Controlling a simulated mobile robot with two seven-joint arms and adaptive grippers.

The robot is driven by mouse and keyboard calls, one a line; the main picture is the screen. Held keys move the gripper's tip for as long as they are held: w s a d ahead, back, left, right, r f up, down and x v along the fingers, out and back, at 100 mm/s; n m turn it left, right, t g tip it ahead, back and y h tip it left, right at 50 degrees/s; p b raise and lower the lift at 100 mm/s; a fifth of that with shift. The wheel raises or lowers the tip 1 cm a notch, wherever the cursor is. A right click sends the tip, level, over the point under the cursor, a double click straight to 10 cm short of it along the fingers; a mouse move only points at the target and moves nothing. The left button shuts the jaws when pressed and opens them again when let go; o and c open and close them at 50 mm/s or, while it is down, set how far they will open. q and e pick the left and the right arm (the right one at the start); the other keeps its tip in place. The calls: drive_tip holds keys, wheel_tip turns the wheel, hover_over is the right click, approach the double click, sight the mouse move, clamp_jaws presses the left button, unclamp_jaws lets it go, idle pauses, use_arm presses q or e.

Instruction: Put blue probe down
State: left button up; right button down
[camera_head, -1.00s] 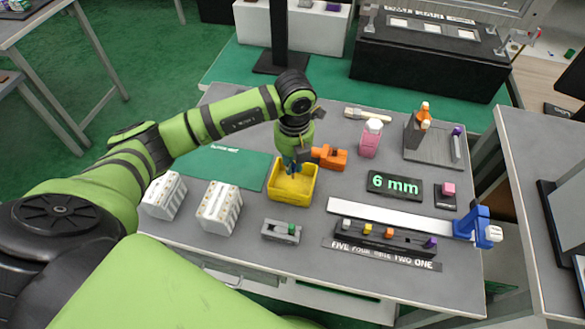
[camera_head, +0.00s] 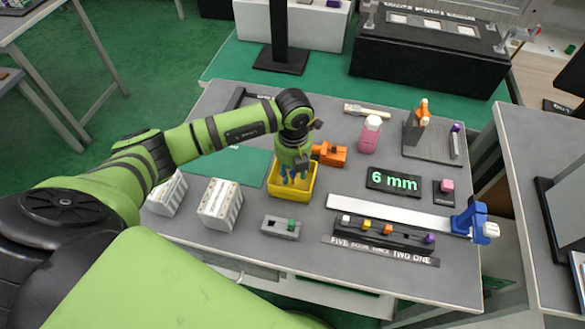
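My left gripper (camera_head: 293,174) points down into the yellow bin (camera_head: 293,197), its fingers low between the bin's walls. Small blue parts show at the fingertips. They are too small to tell whether they are the blue probe or finger parts, and whether the fingers are open or shut. The gripper hides part of the bin's inside. No other clear blue probe shows. A blue block (camera_head: 470,222) with a white end sits at the right end of a long white bar (camera_head: 385,214). My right gripper is not in view.
An orange block (camera_head: 330,153) stands close behind the bin to the right. White blocks (camera_head: 220,205) stand to the left. The 6 mm sign (camera_head: 393,181) is right.

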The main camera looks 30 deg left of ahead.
sight(293, 172)
use_arm(q)
drive_tip(key=shift+r, duration=0.35)
wheel_tip(293, 172, up, 12)
drive_tip(key=b, duration=0.1)
drive_tip(key=shift+f, duration=0.15)
drive_tip(key=shift+f, duration=0.1)
idle(0.4)
